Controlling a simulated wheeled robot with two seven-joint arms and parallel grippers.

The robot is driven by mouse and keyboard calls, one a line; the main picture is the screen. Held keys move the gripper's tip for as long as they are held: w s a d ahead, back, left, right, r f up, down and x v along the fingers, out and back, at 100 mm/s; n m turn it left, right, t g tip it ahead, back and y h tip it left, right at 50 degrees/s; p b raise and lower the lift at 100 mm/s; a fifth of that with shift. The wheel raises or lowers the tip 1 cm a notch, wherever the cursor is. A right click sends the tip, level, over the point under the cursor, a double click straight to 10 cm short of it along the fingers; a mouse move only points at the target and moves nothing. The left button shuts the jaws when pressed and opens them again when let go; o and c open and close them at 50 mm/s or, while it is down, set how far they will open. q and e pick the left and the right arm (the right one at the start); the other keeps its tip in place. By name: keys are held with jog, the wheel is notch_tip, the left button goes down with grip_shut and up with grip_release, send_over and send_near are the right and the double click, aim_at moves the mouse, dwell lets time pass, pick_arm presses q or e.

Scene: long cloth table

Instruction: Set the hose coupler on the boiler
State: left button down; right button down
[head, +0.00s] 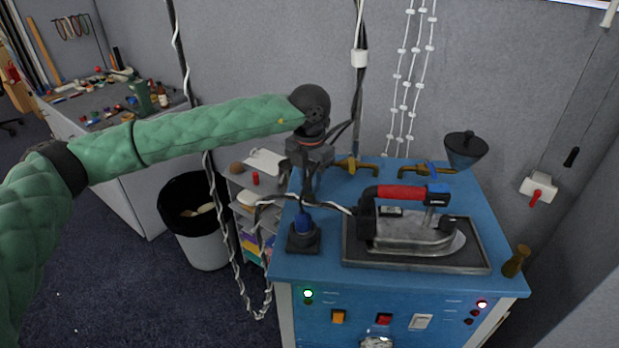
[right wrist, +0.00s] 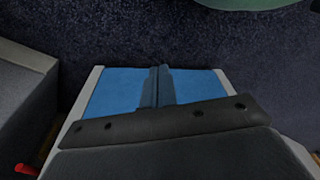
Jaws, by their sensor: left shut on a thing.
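The boiler (head: 398,295) is a blue cabinet with lights and switches on its front. My left gripper (head: 306,196) points down over the left part of its top. It is shut on what looks like the hose coupler (head: 303,222), a small blue upright piece. This piece stands over a dark square base (head: 303,245) at the boiler's left front; I cannot tell whether the two touch. The fingertips are partly hidden by a striped cord. My right gripper (right wrist: 158,85) shows only in the right wrist view, its fingers together and empty, with a blue panel behind.
An iron (head: 415,228) with a red handle rests on a dark tray (head: 420,266) right of the blue piece. Brass taps (head: 352,166) and a dark funnel (head: 465,150) stand behind. A waste bin (head: 205,240) and small shelf are left of the boiler.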

pick_arm(q)
jog(key=shift+f, duration=0.15)
pick_arm(e)
jog(key=shift+w+a+r, duration=0.1)
jog(key=shift+r, duration=0.25)
pick_arm(q)
jog(key=c, duration=1.2)
grip_release()
jog(key=shift+r, duration=0.2)
jog(key=shift+r, duration=0.25)
jog(key=shift+r+b, duration=2.6)
jog(key=shift+r, duration=3.1)
pick_arm(e)
jog(key=w+a+r, duration=0.1)
jog(key=r, duration=0.7)
jog(key=w+a+r, duration=0.2)
jog(key=r, duration=0.6)
jog(key=shift+w, duration=0.25)
